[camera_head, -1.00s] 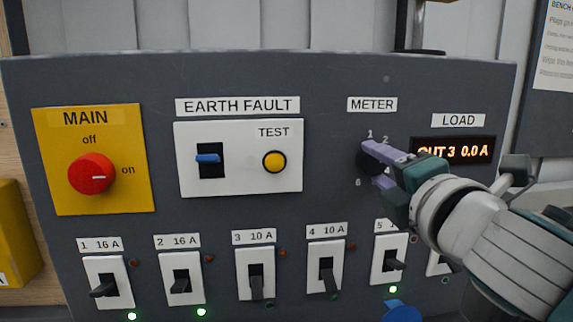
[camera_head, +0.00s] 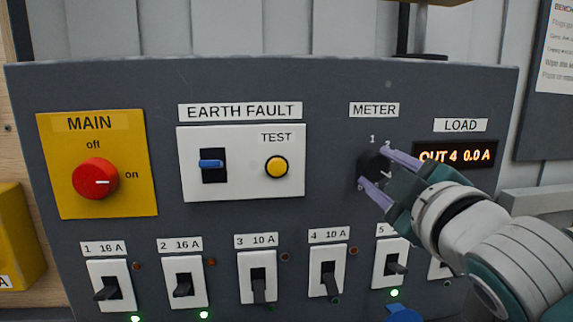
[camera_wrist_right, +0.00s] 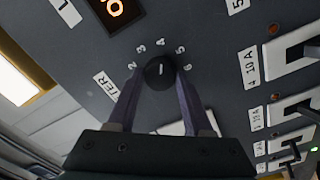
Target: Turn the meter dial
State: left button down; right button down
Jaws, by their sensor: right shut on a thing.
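The black meter dial (camera_head: 373,166) sits under the METER label (camera_head: 374,110) on the grey panel. My right gripper (camera_head: 382,168) has its two purple fingers on either side of the dial, one above and one below, and is shut on it. In the right wrist view the dial (camera_wrist_right: 160,71) shows between the fingertips (camera_wrist_right: 160,88), with its white mark toward the 4. The LOAD display (camera_head: 455,155) reads OUT 4 0.0 A. In the head view my gripper hides part of the dial's numbers. My left gripper is not in view.
Left of the dial are the earth fault unit (camera_head: 241,162) with its yellow test button and the red main switch (camera_head: 96,178), turned to on. A row of breakers (camera_head: 259,276) runs below, several with green lights. My right arm covers the lower right of the panel.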

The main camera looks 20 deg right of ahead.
jog(key=m+p, duration=0.1)
jog(key=m, duration=0.3)
jog(key=shift+m+p, duration=0.4)
jog(key=shift+m, duration=1.1)
jog(key=shift+c, duration=1.5)
grip_release()
jog(key=shift+s, duration=0.1)
jog(key=b+v, duration=0.1)
jog(key=v, duration=0.8)
jog(key=shift+s+b, duration=0.4)
